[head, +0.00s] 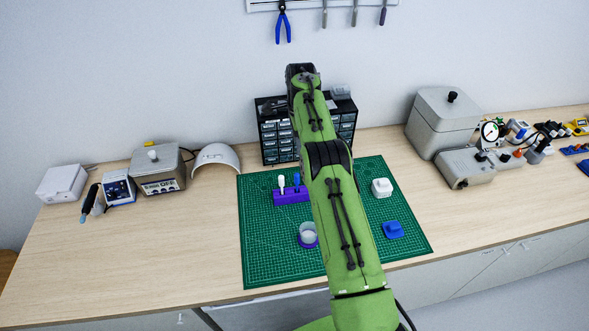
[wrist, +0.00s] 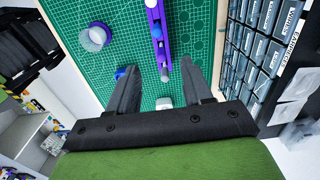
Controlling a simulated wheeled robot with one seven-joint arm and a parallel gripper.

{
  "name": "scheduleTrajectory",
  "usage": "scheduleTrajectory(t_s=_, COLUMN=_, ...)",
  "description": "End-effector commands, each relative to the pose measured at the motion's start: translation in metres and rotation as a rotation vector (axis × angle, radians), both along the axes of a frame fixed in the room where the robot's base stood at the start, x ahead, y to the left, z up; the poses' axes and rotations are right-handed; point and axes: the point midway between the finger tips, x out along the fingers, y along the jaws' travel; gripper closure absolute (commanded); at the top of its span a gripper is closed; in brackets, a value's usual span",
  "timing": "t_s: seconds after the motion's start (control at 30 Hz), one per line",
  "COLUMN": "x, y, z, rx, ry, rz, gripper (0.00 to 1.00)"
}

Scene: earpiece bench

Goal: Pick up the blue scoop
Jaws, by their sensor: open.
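The blue scoop (head: 393,230) looks like a small, blocky blue piece lying on the front right of the green cutting mat (head: 270,262). In the wrist view a bit of blue, likely the scoop (wrist: 120,72), shows beside the left finger, which partly hides it. My gripper (wrist: 159,62) is open and empty, with its two dark fingers apart above the mat. It is not on the scoop. In the head view my green arm hides the fingers.
A dark drawer cabinet (head: 346,124) stands behind. Grey boxes stand at both sides. The front left bench is clear.

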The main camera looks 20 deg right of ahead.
Motion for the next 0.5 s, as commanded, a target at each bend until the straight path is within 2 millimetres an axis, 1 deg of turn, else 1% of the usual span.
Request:
scheduleTrajectory(t_s=0.07, x=0.001, y=-0.001, z=-0.006, rx=0.002, ry=0.004, rz=-0.02, gripper=0.5)
scheduleTrajectory(t_s=0.17, x=0.0, y=0.0, z=-0.023, rx=0.002, ry=0.006, rz=-0.022, gripper=0.5)
scheduleTrajectory(t_s=0.4, x=-0.001, y=0.0, z=-0.081, rx=0.002, ry=0.009, rz=-0.02, gripper=0.5)
scheduleTrajectory(t_s=0.5, x=-0.001, y=0.0, z=-0.1, rx=0.001, ry=0.008, rz=-0.02, gripper=0.5)
